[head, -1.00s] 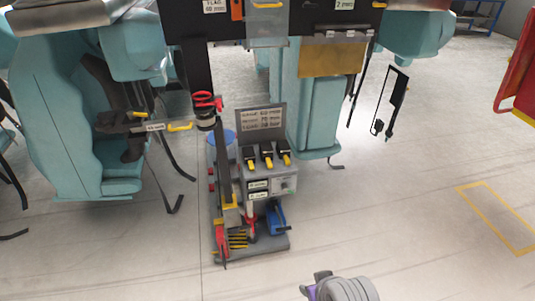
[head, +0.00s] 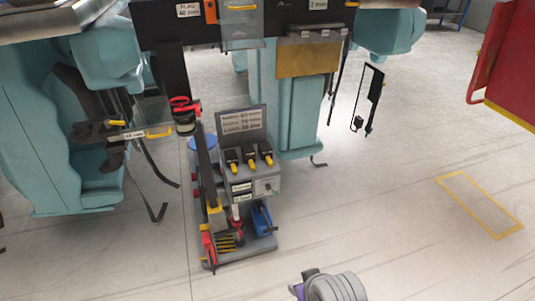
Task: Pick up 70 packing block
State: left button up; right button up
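Three black blocks with yellow handles stand in a row on a grey tool stand; the left one (head: 232,161), the middle one (head: 249,158) and the right one (head: 266,154). A sign (head: 241,122) behind them lists sizes in lines, one of which appears to read 70 mm. I cannot tell which block, if any, is the 70 packing block. The stand's base (head: 252,250) is on the floor ahead of me. Neither of my grippers shows; only a grey rounded part of one arm is at the bottom edge.
Teal seats hang left (head: 45,150) and behind the stand (head: 285,100), with dangling straps. A dark overhead bar (head: 290,20) carries labels. A blue tool (head: 262,218) and red-handled tools sit on the stand. A red panel (head: 505,60) is at right. Floor around a yellow outline (head: 480,205) is clear.

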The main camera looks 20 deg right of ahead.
aim_at(249, 152)
jog(key=u, duration=0.65)
jog(key=l+u, duration=0.85)
jog(key=l, duration=0.2)
jog(key=l+u, duration=0.15)
jog(key=l, duration=1.2)
jog(key=i+l, duration=0.1)
jog(key=l, duration=0.4)
jog(key=i, duration=0.05)
